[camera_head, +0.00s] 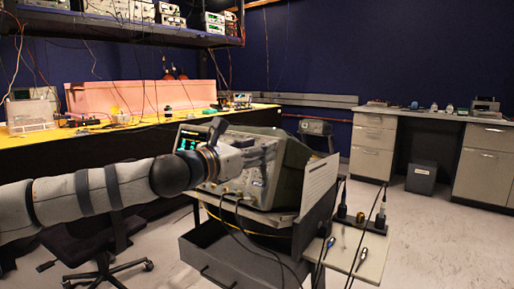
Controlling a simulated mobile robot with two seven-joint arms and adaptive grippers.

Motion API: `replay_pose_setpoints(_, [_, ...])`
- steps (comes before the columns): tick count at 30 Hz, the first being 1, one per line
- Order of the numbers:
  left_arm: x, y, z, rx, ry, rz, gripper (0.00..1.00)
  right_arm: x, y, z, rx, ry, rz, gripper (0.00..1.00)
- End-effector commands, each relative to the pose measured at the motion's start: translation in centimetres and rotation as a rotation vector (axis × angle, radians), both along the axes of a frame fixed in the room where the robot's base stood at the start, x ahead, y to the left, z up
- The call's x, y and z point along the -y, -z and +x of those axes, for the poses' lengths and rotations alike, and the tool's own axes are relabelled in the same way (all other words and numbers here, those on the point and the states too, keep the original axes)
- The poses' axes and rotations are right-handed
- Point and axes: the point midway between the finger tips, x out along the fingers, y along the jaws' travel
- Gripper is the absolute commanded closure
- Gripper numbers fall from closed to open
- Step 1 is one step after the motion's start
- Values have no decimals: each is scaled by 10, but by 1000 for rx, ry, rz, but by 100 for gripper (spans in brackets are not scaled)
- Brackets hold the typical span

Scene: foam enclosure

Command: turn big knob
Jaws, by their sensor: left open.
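A grey-green bench instrument (294,158) with a small lit screen (190,143) stands on a cart in the middle of the view. My left arm reaches in from the left across the instrument's front. I cannot make out the big knob; the arm and gripper cover much of the panel. Small controls and cable plugs show along the panel's lower edge. My right gripper is not in view.
The cart has an open dark drawer (232,265) and a side shelf (357,252) with probes and black cables. Cables hang from the panel. A black chair (100,262) stands at lower left. A yellow-topped bench (150,121) is behind. Floor at right is clear.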

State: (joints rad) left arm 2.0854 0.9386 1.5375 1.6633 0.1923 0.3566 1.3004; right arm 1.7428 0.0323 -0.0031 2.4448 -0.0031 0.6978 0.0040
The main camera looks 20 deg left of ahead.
Motion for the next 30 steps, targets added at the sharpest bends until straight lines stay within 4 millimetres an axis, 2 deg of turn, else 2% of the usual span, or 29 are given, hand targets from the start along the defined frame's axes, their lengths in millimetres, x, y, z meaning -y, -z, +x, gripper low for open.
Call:
replay_pose_setpoints(8, [2,1,4,-1,1,0,56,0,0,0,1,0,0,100])
replay_pose_setpoints(10, [2,1,4,-1,1,0,68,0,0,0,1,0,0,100])
replay_pose_setpoints(14, [2,1,4,-1,1,0,97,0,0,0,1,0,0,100])
replay_pose_setpoints(15, [2,1,4,-1,1,0,100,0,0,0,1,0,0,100])
replay_pose_setpoints(23, [1,0,3,3,8,17,100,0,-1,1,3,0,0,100])
replay_pose_setpoints(30, [0,-3,4,36,55,121,100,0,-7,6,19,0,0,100])
